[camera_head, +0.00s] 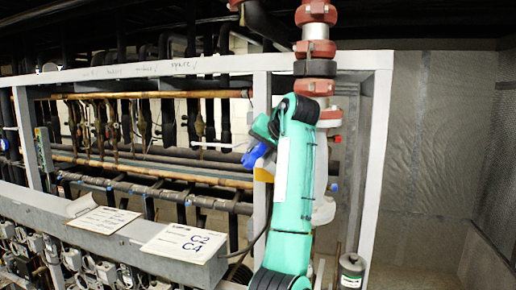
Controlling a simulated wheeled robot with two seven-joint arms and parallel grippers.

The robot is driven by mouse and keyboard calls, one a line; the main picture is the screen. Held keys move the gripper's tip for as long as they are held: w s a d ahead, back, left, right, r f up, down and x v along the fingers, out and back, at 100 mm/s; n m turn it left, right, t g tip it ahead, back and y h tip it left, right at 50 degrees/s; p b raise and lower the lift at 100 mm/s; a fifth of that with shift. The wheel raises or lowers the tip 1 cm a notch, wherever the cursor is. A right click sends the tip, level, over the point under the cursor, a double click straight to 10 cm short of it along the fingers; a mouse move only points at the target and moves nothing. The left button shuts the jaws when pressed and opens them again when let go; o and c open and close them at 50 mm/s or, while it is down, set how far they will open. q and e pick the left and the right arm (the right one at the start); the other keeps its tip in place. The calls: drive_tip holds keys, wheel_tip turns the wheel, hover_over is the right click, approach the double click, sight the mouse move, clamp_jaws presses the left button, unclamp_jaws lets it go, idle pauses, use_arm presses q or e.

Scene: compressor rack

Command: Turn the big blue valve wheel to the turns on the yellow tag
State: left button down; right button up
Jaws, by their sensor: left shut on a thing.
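The blue valve wheel (252,157) is in the middle of the head view, in front of the white rack post. Only part of it shows; my teal arm and gripper cover the rest. My left gripper (257,144) is at the wheel and shut on it. A yellow tag (263,175) hangs just below the wheel, partly behind my arm; no writing on it can be read. My right gripper is not in view.
A thick vertical pipe with red flanges (316,50) rises behind my arm. The rack's white frame (378,130) stands to its right. Cards marked C2 and C4 (185,243) lie on the ledge at left. A dark canister (352,270) stands at lower right.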

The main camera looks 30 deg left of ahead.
use_arm(q)
drive_tip(key=c, duration=1.3)
unclamp_jaws()
drive_tip(key=shift+d, duration=0.2)
drive_tip(key=shift+b+v, duration=3.15)
drive_tip(key=shift+v, duration=3.6)
drive_tip(key=shift+a, duration=0.15)
